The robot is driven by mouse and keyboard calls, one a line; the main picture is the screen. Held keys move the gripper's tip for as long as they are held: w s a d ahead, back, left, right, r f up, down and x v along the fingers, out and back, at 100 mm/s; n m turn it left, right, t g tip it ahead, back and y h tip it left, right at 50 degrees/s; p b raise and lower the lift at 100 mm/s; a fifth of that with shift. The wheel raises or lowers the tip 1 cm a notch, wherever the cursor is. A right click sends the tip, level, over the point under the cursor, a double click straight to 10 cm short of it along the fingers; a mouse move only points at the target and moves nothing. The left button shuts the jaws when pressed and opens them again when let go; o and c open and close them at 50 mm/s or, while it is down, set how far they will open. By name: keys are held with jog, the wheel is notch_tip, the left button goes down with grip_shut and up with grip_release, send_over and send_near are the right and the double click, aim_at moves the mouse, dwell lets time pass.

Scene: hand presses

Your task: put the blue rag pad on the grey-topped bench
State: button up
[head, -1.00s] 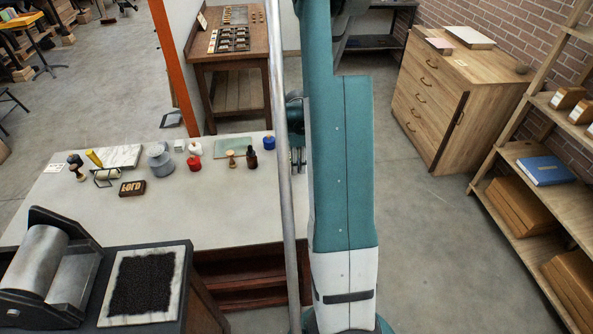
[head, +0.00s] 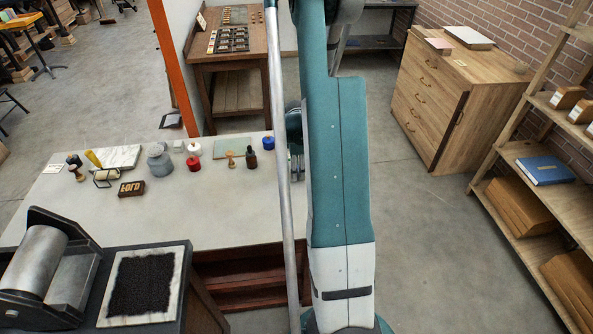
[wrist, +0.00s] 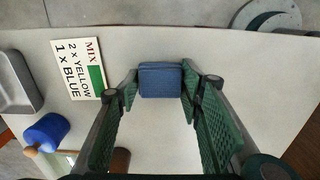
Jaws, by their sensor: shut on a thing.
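The blue rag pad (wrist: 160,80) sits between the fingertips of my gripper (wrist: 160,83) in the wrist view, and the gripper is shut on it. A pale tabletop (wrist: 225,65) lies behind the pad; I cannot tell whether the pad touches it. In the head view the grey-topped bench (head: 80,215) stands at left and centre, with small items along its far side. My arm and a pole cover its right part, and the pad is not seen there.
In the wrist view a card with writing (wrist: 78,70), a grey tray (wrist: 17,83) and a blue cylinder (wrist: 46,132) lie left of the pad. In the head view an ink bottle (head: 252,159) and a wooden-handled stamp (head: 230,159) stand near the pole. The bench's near middle is clear.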

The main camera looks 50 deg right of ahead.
jog(key=shift+f, duration=0.2)
jog(key=o, duration=0.8)
jog(key=shift+o, duration=0.2)
jog(key=shift+r, duration=0.3)
notch_tip(320, 180, up, 12)
jog(key=shift+p, duration=0.4)
jog(key=shift+f, duration=0.1)
dwell(0.4)
